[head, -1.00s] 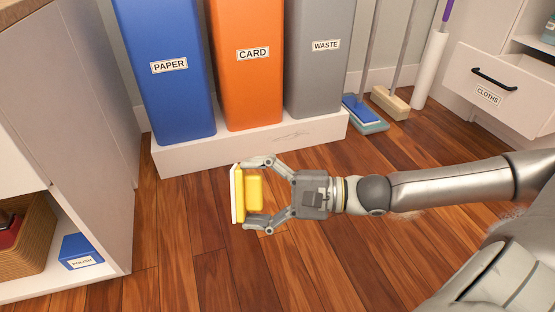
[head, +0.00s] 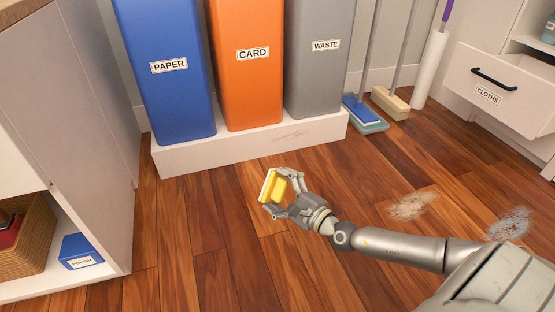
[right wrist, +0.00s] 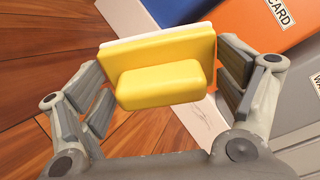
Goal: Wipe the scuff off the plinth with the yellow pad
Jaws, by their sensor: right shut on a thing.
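The yellow pad (head: 272,187) has a white face and a raised yellow grip block. My right gripper (head: 281,190) is shut on it and holds it above the floor, in front of the plinth and apart from it. In the right wrist view the pad (right wrist: 165,70) sits between the two fingers (right wrist: 165,85). The white plinth (head: 215,152) stands under three bins. The scuff (head: 291,136) is a faint grey mark on its front face, toward the right end, below the grey bin. The scuff also shows in the right wrist view (right wrist: 203,117). My left gripper is not in view.
Blue paper (head: 168,95), orange card (head: 249,85) and grey waste (head: 318,80) bins stand on the plinth. A mop (head: 363,115) and broom (head: 391,103) are right of it. Two dusty patches (head: 412,206) (head: 508,224) mark the floor. A cabinet (head: 85,110) is left.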

